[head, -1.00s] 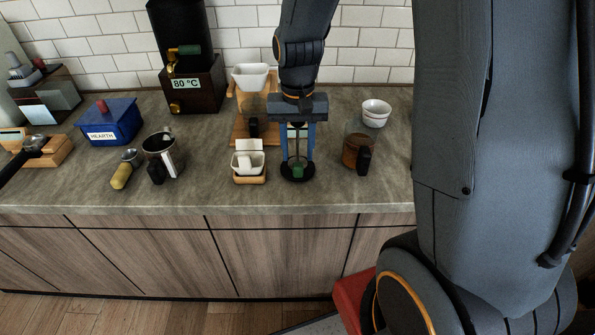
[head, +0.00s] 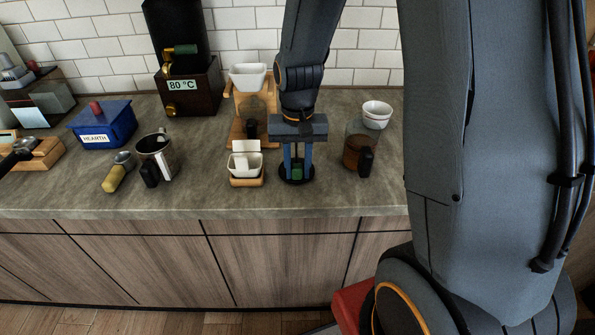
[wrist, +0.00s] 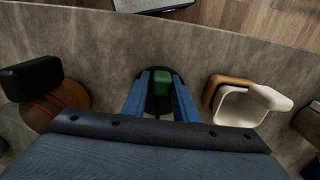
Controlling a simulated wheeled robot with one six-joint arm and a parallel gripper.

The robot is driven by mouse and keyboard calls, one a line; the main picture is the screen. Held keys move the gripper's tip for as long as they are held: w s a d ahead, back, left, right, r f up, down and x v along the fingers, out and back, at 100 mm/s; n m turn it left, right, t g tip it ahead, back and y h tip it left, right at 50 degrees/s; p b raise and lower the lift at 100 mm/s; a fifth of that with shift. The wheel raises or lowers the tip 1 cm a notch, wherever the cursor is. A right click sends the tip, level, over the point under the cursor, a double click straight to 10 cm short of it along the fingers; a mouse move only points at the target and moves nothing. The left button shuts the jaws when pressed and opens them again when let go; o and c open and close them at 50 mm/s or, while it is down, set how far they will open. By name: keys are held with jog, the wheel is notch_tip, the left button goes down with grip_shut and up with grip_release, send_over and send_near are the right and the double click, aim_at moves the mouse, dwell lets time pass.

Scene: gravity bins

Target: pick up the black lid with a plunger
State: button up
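The black lid (head: 297,181) lies flat on the counter as a dark round disc, with a green plunger knob (head: 297,171) standing up at its middle. In the wrist view the green knob (wrist: 163,83) shows between the two blue fingers, with the black lid (wrist: 158,105) around and below it. My gripper (head: 297,166) points straight down over the lid. Its fingers are apart and flank the knob, one on each side. A thin gap seems to show beside the knob, and I see no firm contact. Part of the lid is hidden by the fingers.
Close left stands a white square cup on a wooden base (head: 246,182). At right is a glass jug with a dark handle (head: 361,152), with white bowls (head: 376,114) behind. A steel pitcher (head: 157,157) and a blue box (head: 103,126) are further left. The counter's front strip is clear.

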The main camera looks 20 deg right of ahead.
jog(key=shift+s+f, duration=0.25)
jog(key=shift+f, duration=0.05)
grip_shut()
jog(key=shift+r+p, duration=0.3)
jog(key=shift+w+r+p, duration=0.2)
jog(key=shift+r+p, duration=0.45)
jog(key=shift+r, duration=0.2)
jog(key=shift+r+p, duration=2.15)
jog(key=shift+r, duration=0.4)
